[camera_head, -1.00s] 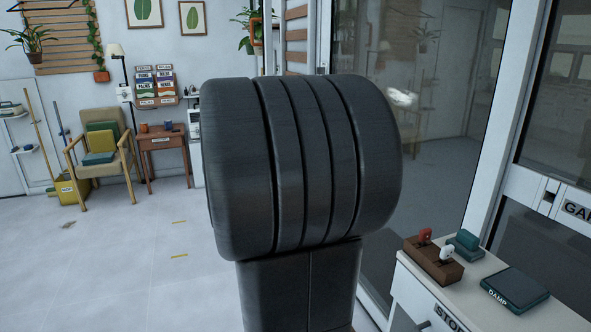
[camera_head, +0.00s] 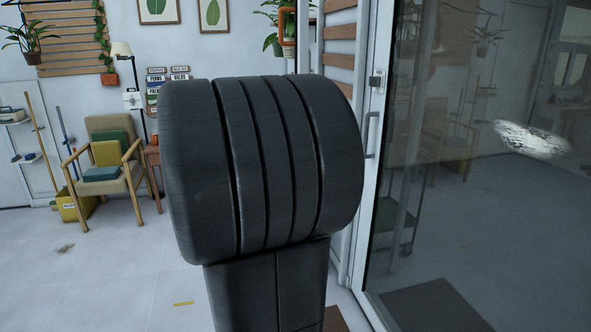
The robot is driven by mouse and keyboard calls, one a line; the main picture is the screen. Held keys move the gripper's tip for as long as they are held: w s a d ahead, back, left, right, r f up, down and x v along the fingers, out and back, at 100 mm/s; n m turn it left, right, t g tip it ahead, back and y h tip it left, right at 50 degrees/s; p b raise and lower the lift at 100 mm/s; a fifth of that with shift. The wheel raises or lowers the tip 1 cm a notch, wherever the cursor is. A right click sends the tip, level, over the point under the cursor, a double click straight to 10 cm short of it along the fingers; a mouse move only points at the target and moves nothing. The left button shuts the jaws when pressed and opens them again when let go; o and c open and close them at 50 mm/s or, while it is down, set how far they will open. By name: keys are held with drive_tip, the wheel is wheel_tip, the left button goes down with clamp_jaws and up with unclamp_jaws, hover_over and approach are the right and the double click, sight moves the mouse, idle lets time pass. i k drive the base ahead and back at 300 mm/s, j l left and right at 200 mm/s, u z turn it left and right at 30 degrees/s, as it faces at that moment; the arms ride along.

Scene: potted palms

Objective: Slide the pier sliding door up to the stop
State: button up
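A large glass door (camera_head: 470,215) in a pale frame fills the right side of the head view; I take it to be the pier sliding door. Its upright handle (camera_head: 371,135) is on the frame at the door's left edge, just right of my dark arm. A small metal fitting (camera_head: 376,82) sits above the handle. Whether the door is fully shut cannot be told, as my arm hides part of the frame to its left. My gripper is not in view.
An armchair (camera_head: 129,181) with cushions stands at the left, beside a yellow bin (camera_head: 70,209). A small wooden table (camera_head: 153,165) is partly hidden behind my arm. A dark mat (camera_head: 435,305) shows through the glass.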

sight(377, 120)
drive_tip(key=i+z, duration=0.15)
drive_tip(key=i, duration=0.4)
drive_tip(key=i+j+z, duration=0.15)
drive_tip(key=i, duration=0.4)
drive_tip(key=i+j+z, duration=0.1)
drive_tip(key=i, duration=0.45)
drive_tip(key=i+j+z, duration=0.5)
drive_tip(key=i, duration=0.15)
